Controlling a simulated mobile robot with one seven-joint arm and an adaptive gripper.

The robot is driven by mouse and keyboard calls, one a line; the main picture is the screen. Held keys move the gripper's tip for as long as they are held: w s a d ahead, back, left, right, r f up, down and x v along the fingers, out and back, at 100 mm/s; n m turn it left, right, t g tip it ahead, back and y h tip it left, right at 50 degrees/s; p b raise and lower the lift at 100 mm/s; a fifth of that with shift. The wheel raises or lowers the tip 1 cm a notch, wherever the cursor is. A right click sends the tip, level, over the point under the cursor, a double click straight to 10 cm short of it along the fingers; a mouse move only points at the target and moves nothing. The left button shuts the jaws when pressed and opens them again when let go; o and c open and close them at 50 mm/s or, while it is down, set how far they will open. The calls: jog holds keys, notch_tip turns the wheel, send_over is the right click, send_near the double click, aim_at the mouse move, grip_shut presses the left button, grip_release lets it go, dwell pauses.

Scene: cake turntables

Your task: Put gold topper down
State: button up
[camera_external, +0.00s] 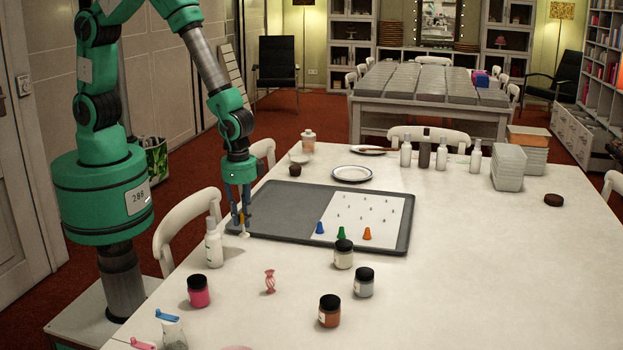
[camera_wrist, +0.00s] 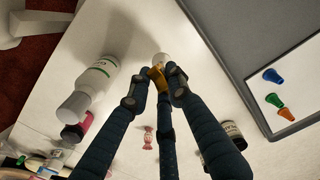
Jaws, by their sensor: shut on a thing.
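My gripper (camera_external: 241,222) is low at the near left corner of the grey tray, right of a white bottle. It is shut on the gold topper (camera_wrist: 157,76), which shows between the fingertips in the wrist view; the fingers hide part of it. A small white rounded thing (camera_wrist: 160,58) is just beyond the topper at the fingertips. I cannot tell whether the topper touches it. Blue (camera_external: 320,228), green (camera_external: 341,232) and orange (camera_external: 367,233) toppers stand in a row on a white sheet with small marks on the tray.
The grey tray (camera_external: 275,210) has a bare left part. A white bottle (camera_external: 214,243) stands close left of my gripper. Jars (camera_external: 343,254), a pink jar (camera_external: 199,291) and a wrapped candy (camera_external: 270,281) are in front. The table's right side is mostly clear.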

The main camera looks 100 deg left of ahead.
jog(key=w+d+f+b, duration=0.1)
jog(key=w+d, duration=0.1)
jog(key=w, duration=1.2)
jog(key=shift+w+f+b, duration=0.2)
jog(key=shift+w+b, duration=0.15)
jog(key=shift+b, duration=0.05)
jog(key=shift+f+b, duration=0.45)
jog(key=shift+f, duration=1.3)
jog(key=shift+f, duration=0.1)
jog(key=o, duration=0.4)
jog(key=shift+f, duration=0.1)
jog(key=o, duration=0.5)
jog(key=shift+c, duration=0.2)
jog(key=shift+r, duration=0.2)
notch_tip(320, 180, up, 12)
jog(key=p, duration=0.2)
